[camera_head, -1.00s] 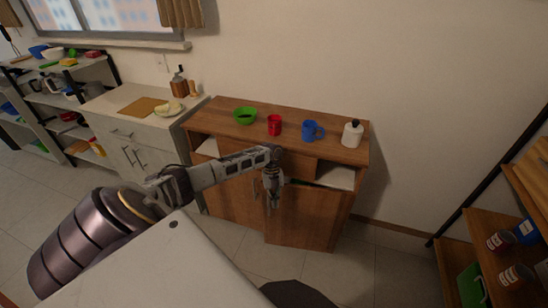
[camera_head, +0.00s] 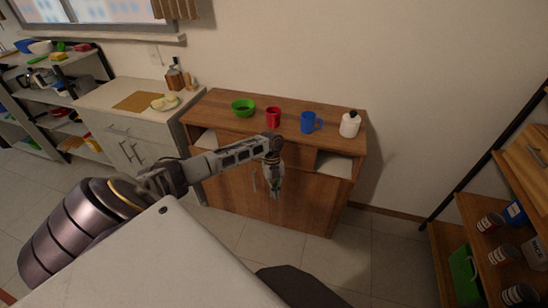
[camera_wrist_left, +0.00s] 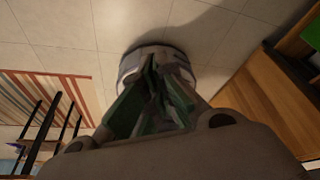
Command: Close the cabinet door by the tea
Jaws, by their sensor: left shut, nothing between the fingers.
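The wooden cabinet (camera_head: 220,127) stands against the wall. Its right door (camera_head: 313,203) looks flush or nearly flush with the front; no dark gap shows along its top edge. Its left door (camera_head: 227,190) looks shut. My left gripper (camera_head: 275,194) is shut and empty, pointing down in front of the doors near where they meet. I cannot tell if it touches the right door. In the left wrist view, the green-grey fingers (camera_wrist_left: 155,85) are together above the floor, with wood at the right. No thing is clearly readable as tea. My right gripper is out of view.
A green bowl (camera_head: 243,108), a red mug (camera_head: 273,117), a blue mug (camera_head: 308,122) and a white bottle (camera_head: 349,124) stand on the cabinet. A wooden shelf with jars (camera_head: 490,222) is at the right. The floor (camera_head: 375,250) between is clear.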

